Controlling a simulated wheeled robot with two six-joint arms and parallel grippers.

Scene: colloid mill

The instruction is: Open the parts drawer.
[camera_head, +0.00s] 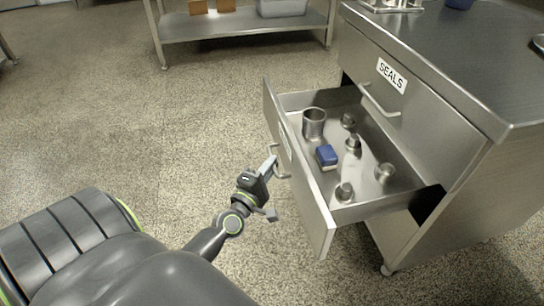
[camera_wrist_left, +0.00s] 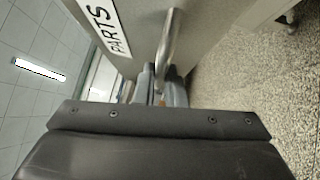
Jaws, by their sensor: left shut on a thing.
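The parts drawer (camera_head: 315,205) is the lower drawer of the steel cabinet and stands pulled well out in the head view. Inside it are a metal cup, a blue block and several small metal fittings. My left gripper (camera_head: 272,167) is at the drawer's front, shut on its bar handle (camera_head: 281,163). In the left wrist view, the handle (camera_wrist_left: 171,40) runs down between the fingers (camera_wrist_left: 160,88), beside the label reading PARTS (camera_wrist_left: 108,27). My right gripper is in neither view.
The upper drawer (camera_head: 400,90), labelled SEALS, is shut above the open one. The cabinet's steel top (camera_head: 450,50) holds a few items. A steel shelf table (camera_head: 240,24) stands at the back. The speckled floor left of the drawer is clear.

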